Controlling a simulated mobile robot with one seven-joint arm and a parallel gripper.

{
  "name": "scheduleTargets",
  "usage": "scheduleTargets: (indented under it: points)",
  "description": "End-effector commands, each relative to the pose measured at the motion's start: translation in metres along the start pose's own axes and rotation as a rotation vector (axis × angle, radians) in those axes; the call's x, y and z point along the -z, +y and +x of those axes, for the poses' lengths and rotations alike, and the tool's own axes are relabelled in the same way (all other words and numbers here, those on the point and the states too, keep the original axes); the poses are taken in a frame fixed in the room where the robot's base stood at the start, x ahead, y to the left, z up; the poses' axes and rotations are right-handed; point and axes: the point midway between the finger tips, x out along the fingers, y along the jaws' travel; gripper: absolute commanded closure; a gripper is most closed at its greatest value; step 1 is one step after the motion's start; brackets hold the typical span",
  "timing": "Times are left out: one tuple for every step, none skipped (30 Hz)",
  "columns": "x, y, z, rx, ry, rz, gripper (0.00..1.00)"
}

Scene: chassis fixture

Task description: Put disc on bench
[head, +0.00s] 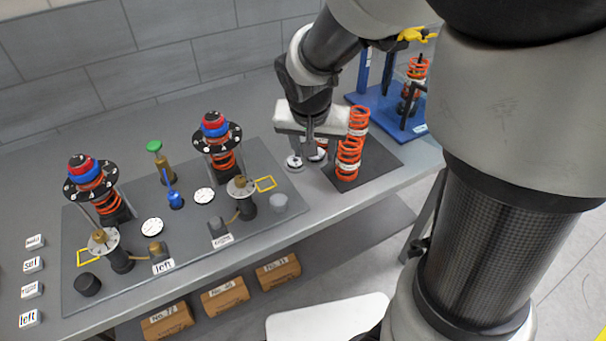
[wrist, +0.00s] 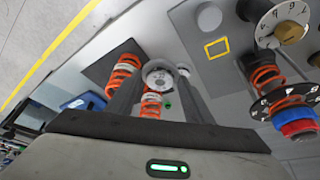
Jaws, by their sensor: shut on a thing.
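My gripper (head: 308,152) reaches down over the bench (head: 330,188), just left of the orange springs. In the wrist view, a round pale disc (wrist: 158,76) with dark markings on its face lies between the two fingers of my gripper (wrist: 157,92), which is shut on it. In the head view the fingers and wrist partly hide the disc. A small pale round piece (head: 293,162) shows at the left of the fingertips, close to the bench top. I cannot tell whether the held disc touches the bench.
Orange springs (head: 349,158) stand on a dark mat right of my gripper. A grey fixture board (head: 130,270) to the left carries two spring struts, dials and knobs. A blue stand (head: 385,108) is at the back right. Bare bench lies in front of the mat.

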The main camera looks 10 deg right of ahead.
Motion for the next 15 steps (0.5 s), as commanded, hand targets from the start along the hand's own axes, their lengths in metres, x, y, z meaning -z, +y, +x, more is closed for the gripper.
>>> scheduleTargets:
  points:
    - [-0.005,-0.003,0.008,-0.020,0.003,0.050,0.78]
    - [-0.006,-0.002,0.008,-0.037,0.002,0.089,0.78]
    - [-0.006,-0.001,0.007,-0.057,0.002,0.137,0.78]
    - [-0.006,0.000,0.006,-0.070,0.002,0.170,0.79]
    - [-0.006,0.001,0.006,-0.081,0.002,0.199,0.79]
    - [-0.006,0.002,0.005,-0.095,0.001,0.231,0.79]
    - [-0.005,0.003,0.005,-0.104,0.000,0.252,0.79]
    - [-0.006,0.003,0.007,-0.110,0.000,0.266,0.79]
    - [-0.008,0.004,0.011,-0.117,-0.001,0.281,0.79]
    - [-0.010,0.004,0.015,-0.121,-0.002,0.288,0.79]
    - [-0.012,0.005,0.020,-0.124,-0.003,0.293,0.79]
    - [-0.016,0.005,0.027,-0.125,-0.004,0.295,0.79]
    - [-0.018,0.005,0.033,-0.125,-0.004,0.295,0.79]
    - [-0.020,0.005,0.038,-0.125,-0.004,0.295,0.79]
    - [-0.023,0.005,0.045,-0.125,-0.004,0.295,0.79]
